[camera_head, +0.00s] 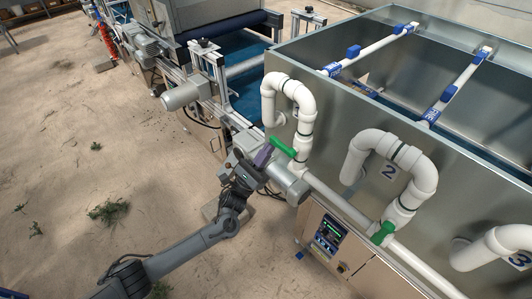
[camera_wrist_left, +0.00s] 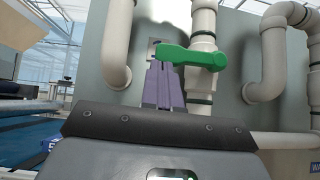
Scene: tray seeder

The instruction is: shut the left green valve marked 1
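The left green valve handle (camera_head: 283,147) sits on the leftmost white pipe (camera_head: 303,135), low on the tank's front. It points out sideways from the upright pipe. In the left wrist view the green handle (camera_wrist_left: 190,56) runs level, to the left of its pipe. My left gripper (camera_head: 263,155) is at the handle's free end. Its purple fingers (camera_wrist_left: 164,88) are together with nothing seen between them, their tips just below the handle's left end. I cannot tell whether they touch it. The number by this pipe is mostly hidden. My right gripper is not in view.
A grey motor (camera_head: 285,184) and a control panel (camera_head: 330,233) sit below the first valve. The sandy floor (camera_head: 90,160) at left is mostly open.

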